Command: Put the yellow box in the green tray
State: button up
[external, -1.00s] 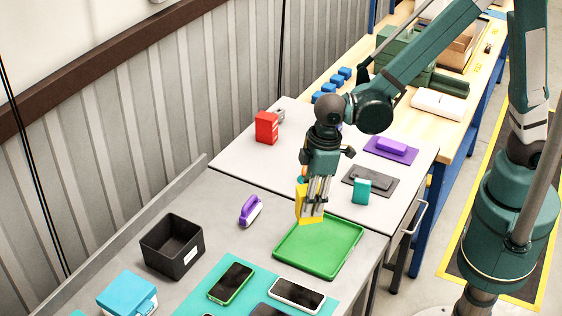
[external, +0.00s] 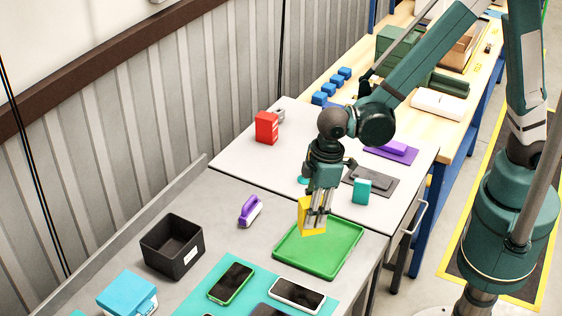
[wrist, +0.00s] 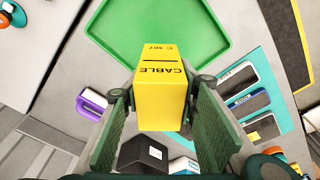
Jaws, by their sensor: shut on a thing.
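The yellow box (external: 306,216) is held between the fingers of my gripper (external: 318,212) at the upper left part of the green tray (external: 335,262). In the wrist view the yellow box (wrist: 161,92) has "CABLE" printed on it, and both fingers of my gripper (wrist: 160,98) press on its sides. The green tray (wrist: 160,30) lies behind the box there and looks empty. The box appears slightly tilted in the external view. I cannot tell whether its bottom touches the tray.
A purple-handled item (external: 250,210) and a black bin (external: 172,247) are left of the tray. Phones (external: 297,294) lie on a teal mat in front. A teal box (external: 362,191) stands on the table behind the tray, and a red box (external: 267,128) stands farther back.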

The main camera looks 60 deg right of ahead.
aim_at(311, 230)
jog(key=shift+f, duration=1.3)
jog(key=shift+f, duration=0.1)
jog(key=shift+f, duration=2)
jog(key=shift+f, duration=0.15)
jog(key=o, duration=1)
jog(key=shift+c, duration=0.2)
jog(key=shift+s+d+r, duration=0.2)
jog(key=shift+r, duration=1.85)
jog(key=shift+s+d+r, duration=0.2)
jog(key=shift+s+r, duration=0.05)
jog(key=shift+r, duration=1.75)
jog(key=shift+s+d+r, duration=0.2)
jog(key=shift+r, duration=1.85)
